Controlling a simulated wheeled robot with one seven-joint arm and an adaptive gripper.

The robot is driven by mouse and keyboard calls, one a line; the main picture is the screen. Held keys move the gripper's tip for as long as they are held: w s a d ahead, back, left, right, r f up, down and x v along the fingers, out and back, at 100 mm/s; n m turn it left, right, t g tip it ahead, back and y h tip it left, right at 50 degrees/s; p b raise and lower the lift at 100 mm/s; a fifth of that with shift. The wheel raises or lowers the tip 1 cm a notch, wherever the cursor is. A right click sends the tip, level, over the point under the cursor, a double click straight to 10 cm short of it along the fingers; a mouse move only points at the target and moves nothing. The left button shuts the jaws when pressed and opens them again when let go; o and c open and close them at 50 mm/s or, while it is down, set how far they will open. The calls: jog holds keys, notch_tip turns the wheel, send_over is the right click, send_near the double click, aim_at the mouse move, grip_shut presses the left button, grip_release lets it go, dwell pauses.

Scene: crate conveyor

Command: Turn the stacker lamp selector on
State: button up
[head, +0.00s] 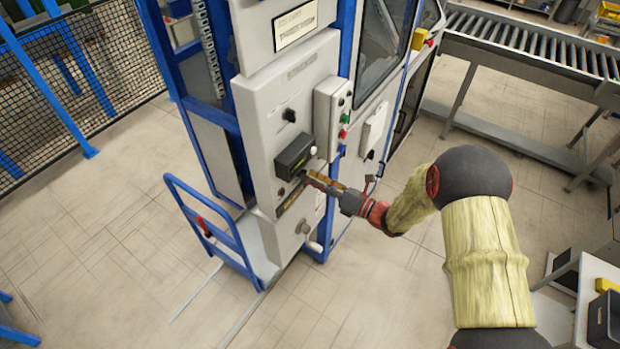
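The stacker's grey control panel (262,130) stands on a blue frame near the picture's middle. A black knob (289,115) sits high on its front. Below is a dark box (293,154) with a pale round part at its right end. A small round fitting (281,191) and a grey round knob (303,227) are lower down. I cannot read which of these is the lamp selector. My gripper (307,177) is at the panel, just below the dark box. Its fingertips are small here; I cannot tell whether they touch anything or are open.
A side box (332,112) with green, red and blue buttons is right of the panel. A blue cart (212,229) stands at the lower left of the stacker. A roller conveyor (530,50) is at the upper right, a mesh fence (90,70) at the left. Open floor lies in front.

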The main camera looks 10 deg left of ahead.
jog(key=v, duration=1.1)
jog(key=s+f+n+g+h, duration=0.2)
jog(key=s+f+n+g, duration=0.35)
jog(key=s+n, duration=0.35)
jog(key=s+d+r+n+g+h+b, duration=0.15)
jog(key=s+d+n+g+h, duration=0.25)
jog(key=s+n, duration=0.5)
jog(key=s+d+r+n+t+h+b, duration=0.4)
jog(key=d+r+n+h+b, duration=0.1)
jog(key=d, duration=0.4)
jog(key=s+d+r+n+t+h+b, duration=0.4)
jog(key=d+r+n+t+h+b, duration=0.1)
jog(key=d, duration=0.5)
notch_tip(320, 180, up, 2)
jog(key=shift+s+r+n+h+b, duration=0.1)
jog(key=shift+s+n+h+b, duration=0.35)
jog(key=shift+n+b, duration=0.65)
